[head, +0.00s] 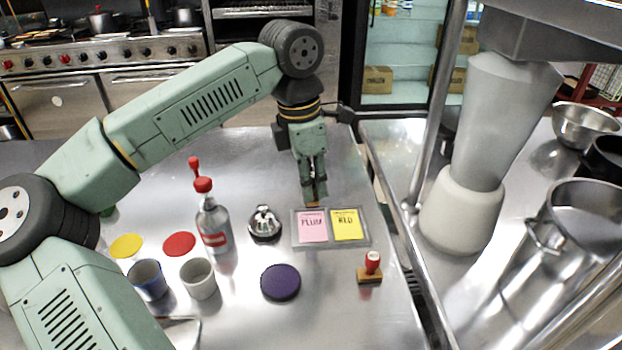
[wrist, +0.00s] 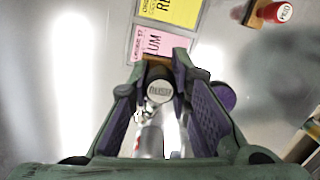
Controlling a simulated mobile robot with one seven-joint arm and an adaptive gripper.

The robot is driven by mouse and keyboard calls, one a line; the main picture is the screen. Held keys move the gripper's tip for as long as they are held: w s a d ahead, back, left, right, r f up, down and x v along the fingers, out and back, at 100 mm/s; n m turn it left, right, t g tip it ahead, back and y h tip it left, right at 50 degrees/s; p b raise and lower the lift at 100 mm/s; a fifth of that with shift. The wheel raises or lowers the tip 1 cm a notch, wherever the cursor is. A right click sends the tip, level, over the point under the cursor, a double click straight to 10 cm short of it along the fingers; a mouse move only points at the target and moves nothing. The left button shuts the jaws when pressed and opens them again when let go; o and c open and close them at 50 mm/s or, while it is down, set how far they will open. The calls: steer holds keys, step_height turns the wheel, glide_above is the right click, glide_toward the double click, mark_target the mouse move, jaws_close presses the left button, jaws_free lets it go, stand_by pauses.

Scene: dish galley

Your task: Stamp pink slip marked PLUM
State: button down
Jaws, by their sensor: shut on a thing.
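The pink slip marked PLUM (head: 312,227) lies in the left half of a grey tray (head: 330,245), beside a yellow slip marked RED (head: 346,224). The pink slip also shows in the wrist view (wrist: 160,43), its lower part hidden by my gripper. My gripper (head: 315,196) is shut on a stamp with a dark round lettered knob (wrist: 159,91) and a wooden base, held at the tray's far edge. I cannot tell its height above the tray. A dark purple ink pad (head: 281,282) lies in front, left of the tray.
A silver call bell (head: 265,223) stands just left of the tray. A metal rail (head: 405,240) bounds the right.

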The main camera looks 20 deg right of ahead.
steer(key=shift+d+f, duration=0.15)
steer(key=shift+f+b, duration=1.95)
steer(key=shift+f, duration=0.95)
steer(key=shift+f+b, duration=0.6)
steer(key=shift+f, duration=0.05)
stand_by(0.3)
steer(key=shift+r+p, duration=2.25)
steer(key=shift+r, duration=1.4)
